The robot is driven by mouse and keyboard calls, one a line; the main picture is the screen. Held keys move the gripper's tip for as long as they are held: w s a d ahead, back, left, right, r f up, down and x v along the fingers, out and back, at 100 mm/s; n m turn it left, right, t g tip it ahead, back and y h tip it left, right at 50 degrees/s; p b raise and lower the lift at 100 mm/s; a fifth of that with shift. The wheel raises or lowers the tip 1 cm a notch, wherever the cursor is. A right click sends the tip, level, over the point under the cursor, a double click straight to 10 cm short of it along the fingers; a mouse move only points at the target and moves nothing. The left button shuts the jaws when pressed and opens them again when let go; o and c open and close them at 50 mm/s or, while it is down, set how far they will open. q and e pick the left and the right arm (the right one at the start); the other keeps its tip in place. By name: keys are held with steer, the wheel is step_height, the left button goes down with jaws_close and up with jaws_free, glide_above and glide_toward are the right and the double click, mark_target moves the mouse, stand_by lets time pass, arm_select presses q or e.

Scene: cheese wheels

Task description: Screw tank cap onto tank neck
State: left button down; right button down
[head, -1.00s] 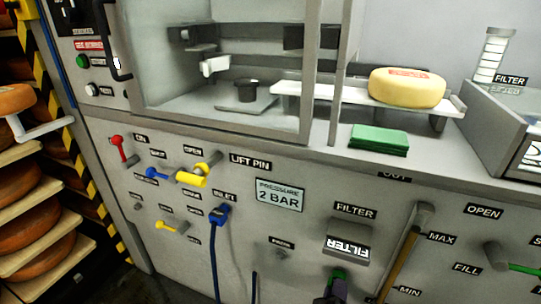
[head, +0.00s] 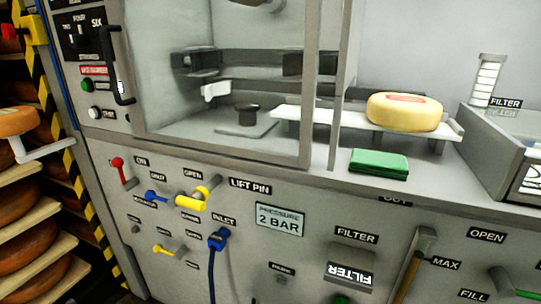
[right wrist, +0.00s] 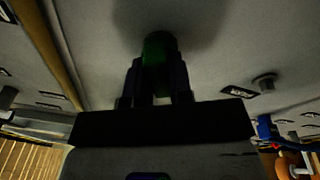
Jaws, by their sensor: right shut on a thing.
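In the right wrist view, my right gripper (right wrist: 158,70) is shut on a dark green cylindrical piece (right wrist: 158,48), which looks like the tank cap. The piece points at the grey panel front, and a shadow falls on the panel beyond it. I cannot tell whether it touches anything there. In the head view, a bit of green (head: 341,299) shows at the bottom edge, below the block marked FILTER (head: 350,268). The tank neck cannot be made out in either view. My left gripper is in neither view.
A level tube (head: 406,275) marked MAX stands right of the FILTER block. A green handle (head: 527,294) is at the far right. A blue inlet fitting with hose (head: 217,240) hangs on the left. A cheese wheel (head: 404,112) and green pad (head: 379,163) are above.

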steer(key=c, duration=1.1)
jaws_free()
steer(key=shift+o, duration=0.8)
steer(key=shift+s, duration=0.1)
steer(key=p+v, duration=0.2)
steer(key=v, duration=1.1)
steer(key=shift+s+a, duration=0.2)
steer(key=shift+s, duration=0.1)
steer(key=shift+f, duration=0.1)
